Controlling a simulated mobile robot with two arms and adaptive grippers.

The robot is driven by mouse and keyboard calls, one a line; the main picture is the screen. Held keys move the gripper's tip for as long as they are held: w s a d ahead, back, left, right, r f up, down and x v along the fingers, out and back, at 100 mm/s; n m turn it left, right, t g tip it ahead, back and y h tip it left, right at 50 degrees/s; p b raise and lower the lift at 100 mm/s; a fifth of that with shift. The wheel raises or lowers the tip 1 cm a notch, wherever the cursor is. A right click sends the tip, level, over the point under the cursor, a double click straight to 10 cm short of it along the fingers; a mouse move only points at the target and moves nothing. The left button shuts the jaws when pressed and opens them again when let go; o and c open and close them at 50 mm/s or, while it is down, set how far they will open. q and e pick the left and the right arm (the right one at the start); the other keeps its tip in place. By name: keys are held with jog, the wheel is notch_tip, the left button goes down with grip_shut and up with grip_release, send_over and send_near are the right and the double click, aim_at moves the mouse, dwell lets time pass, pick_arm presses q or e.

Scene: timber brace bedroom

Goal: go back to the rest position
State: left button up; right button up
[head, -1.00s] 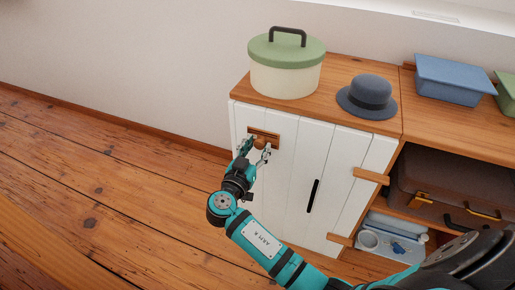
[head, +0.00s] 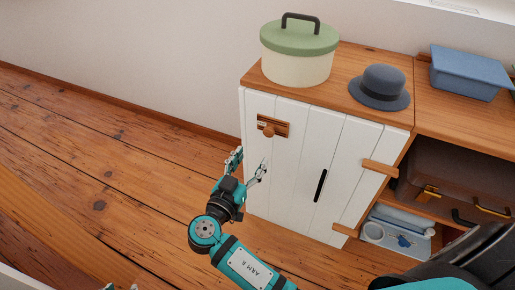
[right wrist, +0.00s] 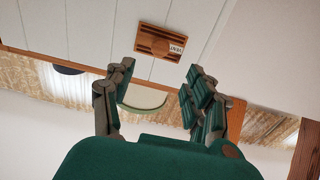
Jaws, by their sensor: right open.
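My right gripper (head: 251,160) is open and empty, in front of the left side of the white cabinet door (head: 292,160). It is clear of the wooden latch plate (head: 280,128) with its round knob (head: 268,131), which sits above and to the right of it. In the right wrist view the open fingers (right wrist: 160,72) have a gap between them, and the latch plate (right wrist: 162,42) shows beyond them, apart from the fingertips. The door is shut.
On the cabinet top (head: 345,62) stand a green-lidded round box (head: 298,68), a grey-blue hat (head: 380,87) and a blue bin (head: 465,75). The wooden floor (head: 120,150) at left is clear.

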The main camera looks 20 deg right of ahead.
jog(key=shift+s+a, duration=0.45)
jog(key=shift+a, duration=0.1)
